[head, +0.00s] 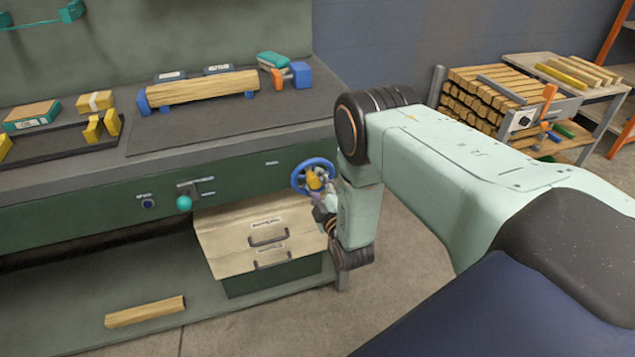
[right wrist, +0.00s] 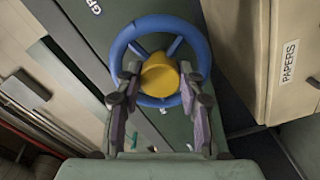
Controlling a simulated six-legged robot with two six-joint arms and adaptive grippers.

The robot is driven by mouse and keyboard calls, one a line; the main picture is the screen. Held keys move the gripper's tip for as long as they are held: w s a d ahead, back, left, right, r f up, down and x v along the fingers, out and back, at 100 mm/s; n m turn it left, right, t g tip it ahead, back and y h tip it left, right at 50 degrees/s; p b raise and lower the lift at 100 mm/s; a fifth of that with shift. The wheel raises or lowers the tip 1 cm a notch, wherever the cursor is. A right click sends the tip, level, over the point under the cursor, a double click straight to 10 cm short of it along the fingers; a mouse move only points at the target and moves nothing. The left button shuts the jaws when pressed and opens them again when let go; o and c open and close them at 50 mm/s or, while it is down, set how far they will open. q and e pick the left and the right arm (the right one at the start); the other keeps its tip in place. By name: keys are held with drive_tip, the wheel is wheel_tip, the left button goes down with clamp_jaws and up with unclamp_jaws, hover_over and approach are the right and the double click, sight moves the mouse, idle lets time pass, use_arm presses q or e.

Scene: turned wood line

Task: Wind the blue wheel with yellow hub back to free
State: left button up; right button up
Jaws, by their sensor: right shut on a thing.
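The blue wheel (head: 301,179) with a yellow hub (head: 314,178) is on the green front of the bench, near its right end. In the right wrist view the blue wheel (right wrist: 122,45) faces me, with its yellow hub (right wrist: 160,74) in the middle. My right gripper (head: 322,190) is at the wheel. In the right wrist view the right gripper (right wrist: 159,84) has one finger on each side of the hub, over the wheel's lower part, and is shut on the wheel. The exact contact points are partly hidden. My left gripper is not in view.
A teal knob (head: 184,203) on a lever sticks out of the bench front to the left. A drawer cabinet (head: 254,234) stands below the wheel. A rack of wood pieces (head: 490,95) is at the back right. A wood piece (head: 146,311) lies on the lower shelf.

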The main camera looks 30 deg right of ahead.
idle(0.4)
drive_tip(key=o, duration=0.9)
drive_tip(key=shift+s, duration=0.1)
drive_tip(key=v, duration=1.1)
drive_tip(key=shift+s, duration=0.4)
